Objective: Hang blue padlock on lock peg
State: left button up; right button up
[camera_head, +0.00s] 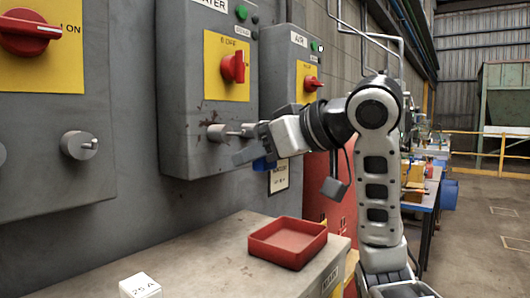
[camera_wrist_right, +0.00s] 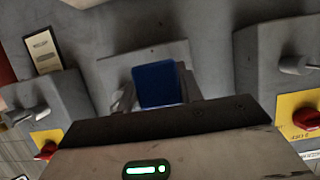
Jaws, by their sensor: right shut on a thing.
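The blue padlock (camera_head: 263,164) shows partly in the head view, below and behind my right gripper (camera_head: 250,150). In the right wrist view the padlock (camera_wrist_right: 158,85) is a blue block held between the fingers of my right gripper (camera_wrist_right: 155,92). The gripper is shut on it. The lock peg (camera_head: 216,132) sticks out of the middle grey box, under its red switch, with its thin tip close to my gripper. The shackle is hidden, so I cannot tell whether it touches the peg. My left gripper is not in view.
A left grey box has another peg (camera_head: 80,145), and a further box with a red switch (camera_head: 312,84) stands behind my arm. A red tray (camera_head: 288,224) and a white labelled block (camera_head: 140,286) are on the grey bench (camera_head: 200,262) below.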

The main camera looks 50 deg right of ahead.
aim_at(214, 164)
jog(key=shift+w+a+f+p, duration=0.1)
jog(key=shift+w+a+p, duration=0.05)
jog(key=shift+w, duration=1.15)
jog(key=shift+w+a+f+p, duration=0.1)
jog(key=shift+w+p, duration=0.05)
jog(key=shift+w, duration=1.15)
jog(key=shift+x, duration=0.8)
jog(key=shift+f, duration=0.1)
jog(key=o, duration=1.1)
jog(key=v, duration=1.6)
